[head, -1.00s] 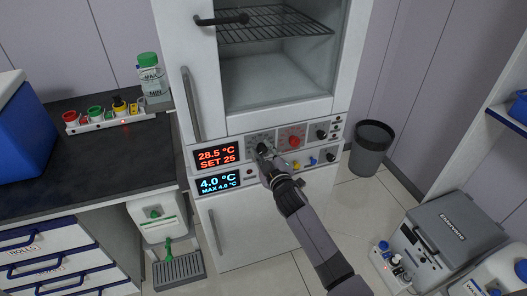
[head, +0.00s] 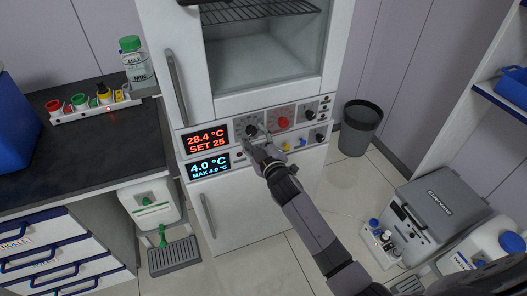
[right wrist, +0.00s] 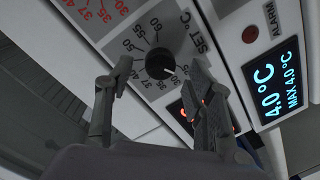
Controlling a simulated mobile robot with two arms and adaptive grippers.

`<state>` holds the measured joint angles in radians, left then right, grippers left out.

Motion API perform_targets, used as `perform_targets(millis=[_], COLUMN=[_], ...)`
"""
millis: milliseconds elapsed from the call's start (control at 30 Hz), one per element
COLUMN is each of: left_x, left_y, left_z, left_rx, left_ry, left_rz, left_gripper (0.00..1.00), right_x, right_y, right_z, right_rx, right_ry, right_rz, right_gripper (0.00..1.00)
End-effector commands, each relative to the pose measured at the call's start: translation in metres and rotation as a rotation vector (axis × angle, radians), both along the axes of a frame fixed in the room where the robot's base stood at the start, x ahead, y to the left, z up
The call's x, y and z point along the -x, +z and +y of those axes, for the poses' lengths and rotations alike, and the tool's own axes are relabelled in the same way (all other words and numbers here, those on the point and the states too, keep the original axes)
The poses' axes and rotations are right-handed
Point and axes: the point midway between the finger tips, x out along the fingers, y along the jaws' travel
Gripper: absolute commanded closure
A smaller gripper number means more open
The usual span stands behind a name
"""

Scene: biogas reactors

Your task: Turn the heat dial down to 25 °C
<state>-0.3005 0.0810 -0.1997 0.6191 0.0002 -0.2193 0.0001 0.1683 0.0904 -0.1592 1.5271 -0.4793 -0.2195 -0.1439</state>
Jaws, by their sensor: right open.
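The heat dial is a black knob (head: 250,131) on the white cabinet's control panel, right of the red display (head: 206,140), which reads 28.4 °C and SET 25. In the right wrist view the black knob (right wrist: 160,63) sits in a ring of printed numbers, with "SET °C" beside it. My right gripper (head: 249,147) is just below the knob in the head view. In the right wrist view its two fingers (right wrist: 160,95) are spread apart with nothing between them, and the knob shows beyond the tips. My left gripper is not in view.
A red knob (head: 283,122) and smaller dark knobs sit right of the dial. A blue display (head: 209,166) reads 4.0 °C, MAX 4.0 °C. A bench (head: 80,150) stands left, a grey bin (head: 360,128) right, and a grey case (head: 437,215) on the floor right.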

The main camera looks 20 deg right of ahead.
Motion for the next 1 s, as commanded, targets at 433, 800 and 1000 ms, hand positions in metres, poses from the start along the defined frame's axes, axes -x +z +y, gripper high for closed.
perform_targets(millis=[433, 800, 1000], left_x=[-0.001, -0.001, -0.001], left_y=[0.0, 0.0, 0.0], left_z=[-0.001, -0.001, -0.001], left_rx=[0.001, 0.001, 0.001], left_ry=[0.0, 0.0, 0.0], left_rz=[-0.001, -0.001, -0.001], left_gripper=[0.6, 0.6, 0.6], right_x=[0.082, 0.095, 0.095], right_y=[0.005, 0.007, 0.007], right_z=[-0.002, -0.003, -0.003], right_rx=[0.001, 0.001, 0.001], right_ry=[0.001, 0.001, 0.001], right_rz=[0.002, 0.001, 0.001], right_gripper=[0.51, 0.51, 0.51])
